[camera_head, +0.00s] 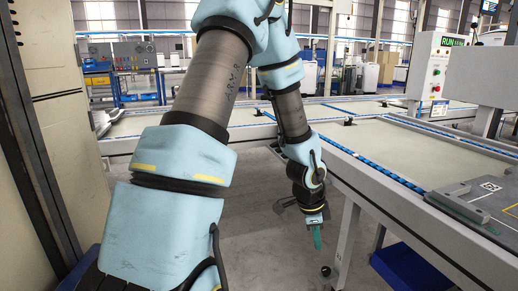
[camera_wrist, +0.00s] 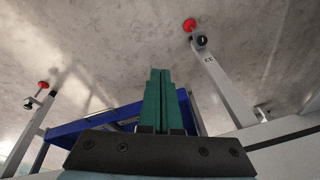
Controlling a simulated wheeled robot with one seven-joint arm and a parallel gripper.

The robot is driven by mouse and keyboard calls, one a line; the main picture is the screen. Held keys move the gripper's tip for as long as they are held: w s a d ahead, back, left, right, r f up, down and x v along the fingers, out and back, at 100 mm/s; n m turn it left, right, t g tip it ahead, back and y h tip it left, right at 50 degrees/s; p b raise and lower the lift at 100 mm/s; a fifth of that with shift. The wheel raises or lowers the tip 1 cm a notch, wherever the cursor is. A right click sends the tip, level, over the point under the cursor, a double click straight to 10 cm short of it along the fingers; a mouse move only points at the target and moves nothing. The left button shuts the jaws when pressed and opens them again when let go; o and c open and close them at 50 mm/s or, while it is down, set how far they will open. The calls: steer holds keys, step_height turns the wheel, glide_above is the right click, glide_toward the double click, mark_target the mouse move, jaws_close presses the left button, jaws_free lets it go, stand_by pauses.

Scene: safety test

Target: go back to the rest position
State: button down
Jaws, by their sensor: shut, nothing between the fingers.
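My arm is light blue and grey and fills the middle of the head view. It reaches down beside the conveyor table (camera_head: 375,190). My gripper (camera_head: 317,240) hangs low over the floor, left of the table's legs, with its green fingers pointing down. In the wrist view my gripper (camera_wrist: 160,75) shows its two green fingers side by side, shut with nothing between them.
A blue bin (camera_head: 408,268) sits low under the table at the right. A grey plate (camera_head: 468,205) lies on the table's right part. A control box with a RUN sign (camera_head: 441,65) stands behind. Grey floor (camera_head: 262,225) around my gripper is clear.

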steer(key=s+a+r+n+y, duration=0.1)
steer(key=s+a+r+n, duration=0.1)
steer(key=a+r+n, duration=0.35)
steer(key=s+a+r+n+y, duration=0.1)
steer(key=a+r+n, duration=0.2)
steer(key=a+n, duration=0.55)
steer(key=s+a+r+n+y, duration=0.15)
steer(key=a+r+n, duration=0.3)
steer(key=a, duration=0.45)
step_height(320, 180, up, 28)
steer(key=p, duration=2.8)
steer(key=shift+d+h, duration=0.25)
steer(key=shift+h, duration=0.2)
steer(key=shift+s+f, duration=0.1)
